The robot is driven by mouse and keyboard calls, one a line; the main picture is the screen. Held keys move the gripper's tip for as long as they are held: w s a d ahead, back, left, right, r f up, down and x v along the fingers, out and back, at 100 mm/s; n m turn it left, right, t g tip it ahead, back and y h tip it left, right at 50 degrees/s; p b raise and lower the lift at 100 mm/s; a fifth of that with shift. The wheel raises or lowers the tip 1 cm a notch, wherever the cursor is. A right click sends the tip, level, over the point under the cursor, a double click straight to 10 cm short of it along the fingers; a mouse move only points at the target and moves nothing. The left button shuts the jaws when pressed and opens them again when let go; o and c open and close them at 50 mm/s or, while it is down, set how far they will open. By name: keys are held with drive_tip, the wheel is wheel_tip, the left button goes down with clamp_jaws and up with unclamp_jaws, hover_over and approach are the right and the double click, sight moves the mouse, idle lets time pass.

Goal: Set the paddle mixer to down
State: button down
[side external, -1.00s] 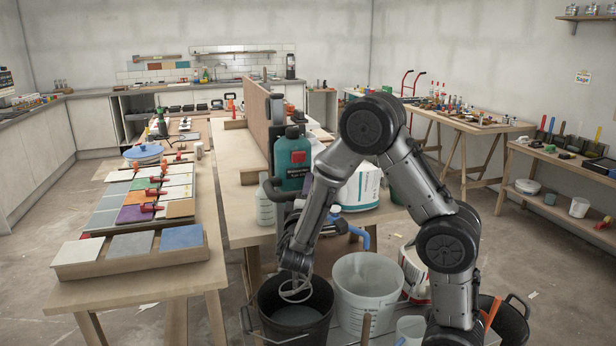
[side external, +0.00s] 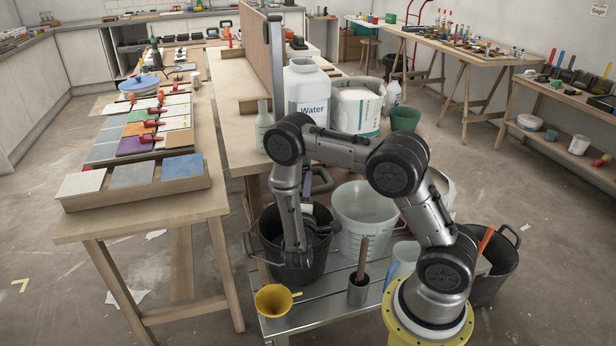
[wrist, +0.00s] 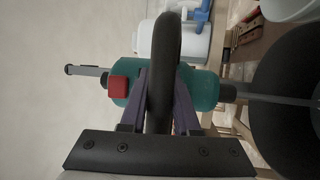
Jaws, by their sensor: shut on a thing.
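The paddle mixer (wrist: 205,90) has a teal body with a red block (wrist: 118,88) and a black loop handle (wrist: 168,40) in the wrist view. My gripper (wrist: 162,85) is shut on this handle, one finger on each side. A thin grey shaft (wrist: 275,98) runs from the mixer toward the black bucket (wrist: 298,60). In the side view my forearm reaches down over the black bucket (side external: 265,232). There the mixer is mostly hidden behind my arm and the bucket wall, so I cannot tell how deep the paddle sits.
A translucent bucket (side external: 362,215) stands close on the right of the black one. A white water container (side external: 308,88) is behind on the bench.

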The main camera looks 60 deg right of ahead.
drive_tip(key=shift+f, duration=0.4)
drive_tip(key=c, duration=0.9)
unclamp_jaws()
drive_tip(key=shift+o, duration=1.2)
drive_tip(key=shift+r, duration=0.15)
drive_tip(key=shift+a, duration=0.1)
drive_tip(key=v, duration=1.3)
drive_tip(key=shift+s+a, duration=0.15)
drive_tip(key=shift+a, duration=0.15)
